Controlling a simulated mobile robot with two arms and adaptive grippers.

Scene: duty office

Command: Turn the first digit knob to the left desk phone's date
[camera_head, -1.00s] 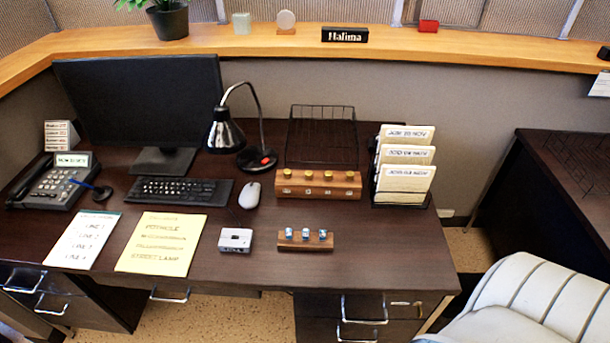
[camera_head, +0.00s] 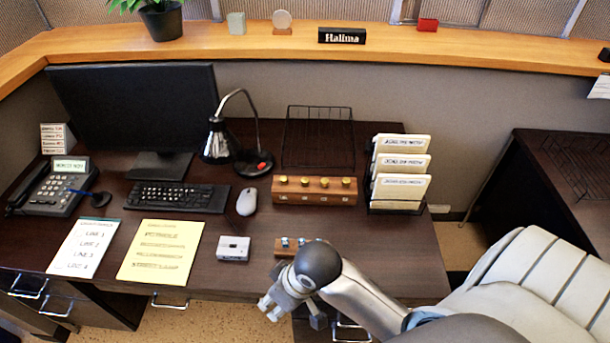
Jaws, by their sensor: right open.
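The desk phone (camera_head: 58,188) stands at the left of the desk, with a lit display (camera_head: 70,165) whose text is too small to read surely. A wooden block with several brass knobs (camera_head: 314,190) sits behind a smaller wooden block with blue knobs (camera_head: 285,246). My right gripper (camera_head: 288,302) is open and empty at the desk's front edge, pointing left and down. It and my arm hide most of the smaller block and its knobs. I cannot tell which knob is the first digit knob. My left gripper is not in view.
A small white box (camera_head: 234,248), a mouse (camera_head: 247,201), a keyboard (camera_head: 178,196), a yellow sheet (camera_head: 160,250) and a white sheet (camera_head: 84,247) lie on the desk. A lamp (camera_head: 220,141) and a card rack (camera_head: 396,205) stand behind. A pale chair (camera_head: 530,275) is at the right.

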